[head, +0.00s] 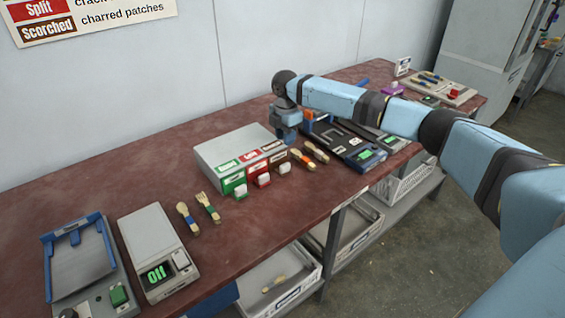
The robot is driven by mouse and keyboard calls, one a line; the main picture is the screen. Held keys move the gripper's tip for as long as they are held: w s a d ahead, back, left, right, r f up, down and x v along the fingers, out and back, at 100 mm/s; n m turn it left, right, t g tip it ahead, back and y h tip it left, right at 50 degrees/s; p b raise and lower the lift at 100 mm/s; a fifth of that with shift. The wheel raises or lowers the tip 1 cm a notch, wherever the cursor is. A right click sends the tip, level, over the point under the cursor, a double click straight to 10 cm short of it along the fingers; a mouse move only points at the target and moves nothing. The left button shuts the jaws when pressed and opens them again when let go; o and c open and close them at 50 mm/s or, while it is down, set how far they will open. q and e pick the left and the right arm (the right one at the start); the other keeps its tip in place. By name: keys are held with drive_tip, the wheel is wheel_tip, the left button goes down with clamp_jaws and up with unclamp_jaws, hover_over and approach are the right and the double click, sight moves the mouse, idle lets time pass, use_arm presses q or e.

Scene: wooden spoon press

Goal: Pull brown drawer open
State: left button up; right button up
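A grey cabinet (236,144) stands on the dark red bench with green, red and brown drawers side by side along its front. The brown drawer (278,158) is the rightmost, and its front looks about level with the others. A small pale handle (285,168) sticks out from it. My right gripper (288,136) points down just behind and above the right end of the cabinet, apart from the brown drawer's handle. Its fingers are small and dark, and I cannot see whether they are open. My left gripper is out of view.
Wooden spoons (302,159) lie right of the brown drawer, close to its front. More wooden utensils (188,218) lie to the left. A grey scale (158,252) and a blue-framed device (78,262) stand front left. A black press-like device (340,146) stands right of the cabinet.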

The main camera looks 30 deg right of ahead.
sight(285, 164)
wheel_tip(285, 164, down, 12)
drive_tip(key=shift+r+b, duration=0.25)
drive_tip(key=shift+b, duration=0.1)
clamp_jaws()
